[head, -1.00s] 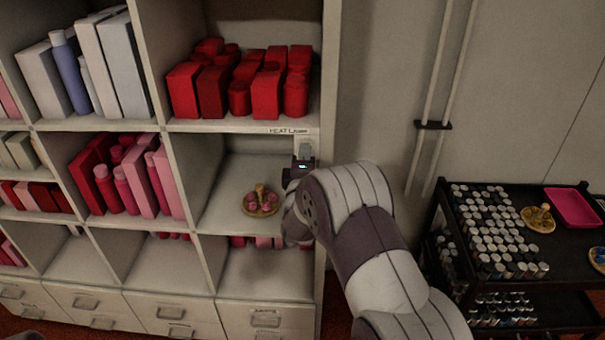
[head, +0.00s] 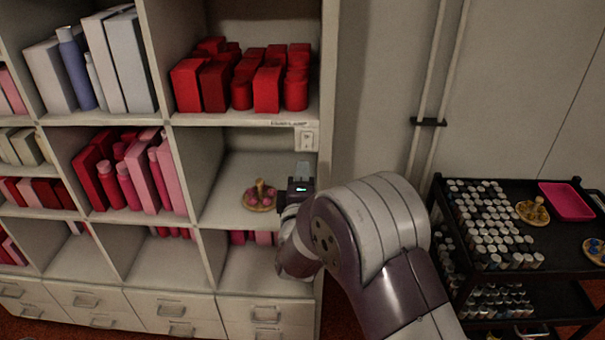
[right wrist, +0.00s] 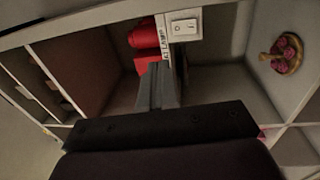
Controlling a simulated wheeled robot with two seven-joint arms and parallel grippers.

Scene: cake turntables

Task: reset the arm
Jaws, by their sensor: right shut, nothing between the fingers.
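My right gripper (head: 303,171) is shut and empty, pointing up in front of the right end of the shelf unit. A white wall-type switch (head: 308,139) on the shelf's right edge is just above its fingertips; they look apart from it. My right arm bends in from the lower right of the head view. My left gripper is not in view.
A gold turntable with pink pieces (head: 260,197) sits in the cubby left of my gripper. Red boxes (head: 267,90) fill the cubby above. A black cart (head: 470,275) with several jars, another gold turntable (head: 532,211) and a pink tray (head: 567,201) stands at right.

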